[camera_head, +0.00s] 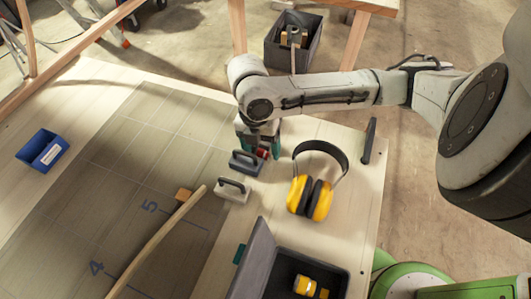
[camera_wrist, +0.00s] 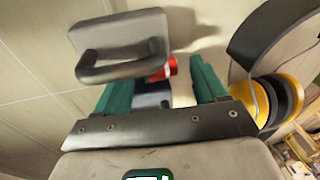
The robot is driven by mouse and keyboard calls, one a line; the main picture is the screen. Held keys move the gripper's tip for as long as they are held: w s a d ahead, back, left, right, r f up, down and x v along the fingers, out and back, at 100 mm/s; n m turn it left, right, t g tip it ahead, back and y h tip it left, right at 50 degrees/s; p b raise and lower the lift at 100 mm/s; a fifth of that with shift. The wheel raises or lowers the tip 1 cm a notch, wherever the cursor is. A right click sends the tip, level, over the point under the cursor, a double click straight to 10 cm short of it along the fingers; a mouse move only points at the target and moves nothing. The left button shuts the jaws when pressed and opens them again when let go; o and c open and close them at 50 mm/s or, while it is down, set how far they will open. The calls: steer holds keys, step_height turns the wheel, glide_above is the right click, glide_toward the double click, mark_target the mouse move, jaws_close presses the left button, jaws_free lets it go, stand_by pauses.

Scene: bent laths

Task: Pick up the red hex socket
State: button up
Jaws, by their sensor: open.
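The red hex socket (camera_head: 263,154) shows as a small red patch at my gripper's fingers in the head view, mostly hidden. In the wrist view the red socket (camera_wrist: 168,69) appears between the two teal fingers, beside a grey handled block that partly covers it. My gripper (camera_head: 262,147) is open and points down over the table. In the wrist view the fingers of my gripper (camera_wrist: 165,82) stand apart on either side of the socket's line. I cannot tell whether they touch it.
A dark handled block (camera_head: 245,163) sits close to my fingers, with a pale one (camera_head: 233,190) nearer. Yellow earmuffs (camera_head: 310,197) lie to the right.

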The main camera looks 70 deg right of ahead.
steer(key=c, duration=1.1)
steer(key=shift+r, duration=0.1)
